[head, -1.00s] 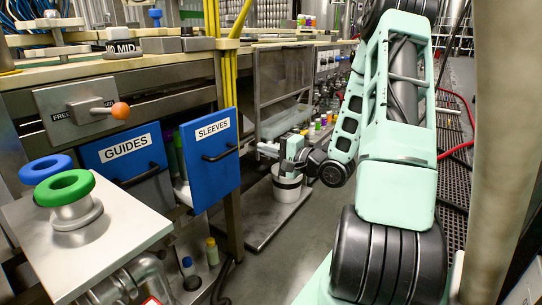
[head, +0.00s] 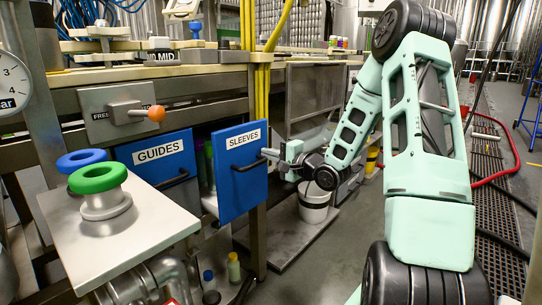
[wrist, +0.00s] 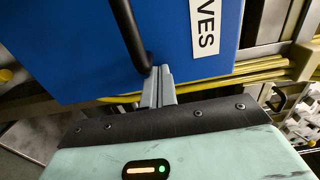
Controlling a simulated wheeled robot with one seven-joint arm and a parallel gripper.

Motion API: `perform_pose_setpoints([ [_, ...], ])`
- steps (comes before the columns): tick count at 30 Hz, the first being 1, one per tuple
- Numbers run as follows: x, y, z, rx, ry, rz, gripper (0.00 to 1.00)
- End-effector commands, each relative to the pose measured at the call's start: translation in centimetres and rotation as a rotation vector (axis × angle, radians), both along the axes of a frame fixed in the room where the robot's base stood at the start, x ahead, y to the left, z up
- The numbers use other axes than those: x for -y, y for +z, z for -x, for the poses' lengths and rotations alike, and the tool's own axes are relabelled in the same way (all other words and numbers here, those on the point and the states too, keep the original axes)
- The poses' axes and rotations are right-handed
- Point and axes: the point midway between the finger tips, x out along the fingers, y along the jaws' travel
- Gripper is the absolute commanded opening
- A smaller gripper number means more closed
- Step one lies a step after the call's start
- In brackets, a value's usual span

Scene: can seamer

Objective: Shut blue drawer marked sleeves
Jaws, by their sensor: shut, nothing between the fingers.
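The blue drawer marked SLEEVES (head: 240,185) is pulled out from the bench, its front standing ahead of the GUIDES drawer (head: 158,160). Its black bar handle (head: 248,163) is on the front. My gripper (head: 270,154) is at the right side of the drawer front, close to the handle's right end. In the wrist view, the shut fingers (wrist: 158,76) point at the blue front (wrist: 110,50) beside the end of the black handle (wrist: 130,35). They look at or very near the front; I cannot tell whether they touch.
A metal plate (head: 150,225) with a green ring (head: 98,178) and a blue ring (head: 82,158) stands at the left front. A white bucket (head: 314,203) is below my wrist. Yellow pipes (head: 262,45) rise behind the drawer. Open floor lies at centre front.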

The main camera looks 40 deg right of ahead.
Motion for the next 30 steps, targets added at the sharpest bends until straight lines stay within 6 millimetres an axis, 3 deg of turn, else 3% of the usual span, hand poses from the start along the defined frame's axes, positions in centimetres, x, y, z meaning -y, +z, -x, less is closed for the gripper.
perform_pose_setpoints([
  [4, -0.2, 0.4, -1.8, 0.001, 0.004, -0.002, 0.00],
  [9, -0.6, 0.5, -6.1, 0.003, 0.005, -0.002, 0.00],
  [15, -0.8, 0.2, -9.3, 0.001, 0.002, 0.000, 0.00],
  [30, -1.1, 0.1, -10.0, 0.002, 0.002, -0.003, 0.00],
])
